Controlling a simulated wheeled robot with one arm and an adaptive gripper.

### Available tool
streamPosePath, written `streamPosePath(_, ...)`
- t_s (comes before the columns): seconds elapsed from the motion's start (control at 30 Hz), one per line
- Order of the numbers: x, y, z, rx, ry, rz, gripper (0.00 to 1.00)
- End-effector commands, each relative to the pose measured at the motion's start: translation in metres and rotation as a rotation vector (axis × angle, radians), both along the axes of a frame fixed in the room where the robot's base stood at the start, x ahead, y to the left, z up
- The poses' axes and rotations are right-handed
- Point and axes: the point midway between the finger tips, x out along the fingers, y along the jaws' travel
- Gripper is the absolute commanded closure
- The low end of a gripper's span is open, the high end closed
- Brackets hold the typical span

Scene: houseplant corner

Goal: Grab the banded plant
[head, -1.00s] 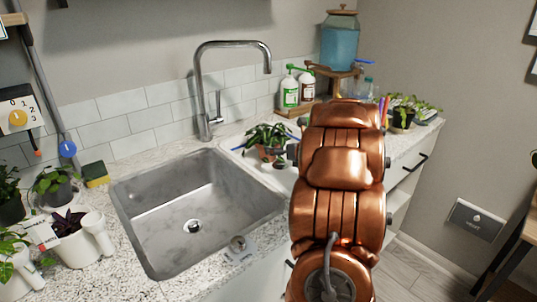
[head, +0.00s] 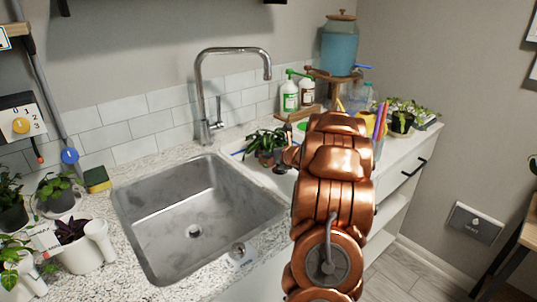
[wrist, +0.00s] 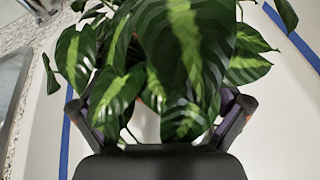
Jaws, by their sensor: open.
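The banded plant (head: 263,142), with dark green leaves striped in lighter green, stands on the white surface right of the sink. It fills the upper middle of the wrist view (wrist: 185,50). My gripper (wrist: 160,108) is open, with one finger on each side of the plant's lower part. The leaves overhang the space between the fingers and hide most of the pot, so I cannot tell whether the fingers touch it. In the head view my gripper (head: 287,158) is beside the plant's right side, partly hidden by my arm.
Blue tape (wrist: 303,50) edges the white surface. The steel sink (head: 150,225) and tap (head: 203,90) are to the left. Green and brown pump bottles (head: 289,96) stand behind. More potted plants (head: 402,118) stand at the right, others (head: 80,245) at the left.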

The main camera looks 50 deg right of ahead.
Motion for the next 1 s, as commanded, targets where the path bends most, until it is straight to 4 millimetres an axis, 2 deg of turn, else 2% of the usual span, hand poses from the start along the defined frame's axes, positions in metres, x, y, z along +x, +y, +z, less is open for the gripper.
streamPosePath(0.23, 0.0006, -0.0003, 0.0000, 0.000, 0.000, -0.001, 0.00)
streamPosePath(0.9, 0.0004, -0.0009, 0.0015, -0.002, -0.002, -0.001, 0.70)
streamPosePath(1.0, 0.0004, -0.0008, 0.0015, -0.002, -0.002, -0.001, 0.74)
